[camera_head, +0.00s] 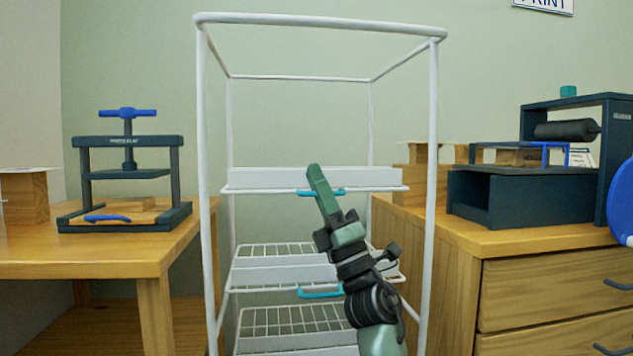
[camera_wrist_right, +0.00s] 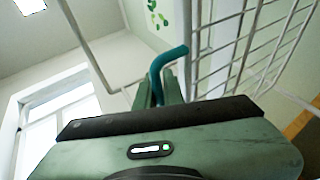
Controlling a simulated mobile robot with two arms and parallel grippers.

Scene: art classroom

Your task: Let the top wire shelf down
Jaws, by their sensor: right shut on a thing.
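A white wire rack (camera_head: 437,120) stands in the middle of the head view. Its top wire shelf (camera_head: 260,179) shows as a white band, seen nearly edge-on, so I cannot tell its exact tilt. A teal handle (camera_head: 336,192) is on its front edge. My right gripper (camera_head: 318,184) reaches up from below and is shut on this handle, covering part of it. In the right wrist view the bent teal handle (camera_wrist_right: 170,57) sits between the fingers, with the wire shelf grid (camera_wrist_right: 245,45) on the right. My left gripper is out of view.
A lower shelf (camera_head: 275,272) with its own teal handle (camera_head: 312,293) sits below, partly behind my arm. A wooden table with a press (camera_head: 128,142) stands left. A drawer cabinet (camera_head: 540,290) stands close on the right, bearing a dark roller press (camera_head: 520,200).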

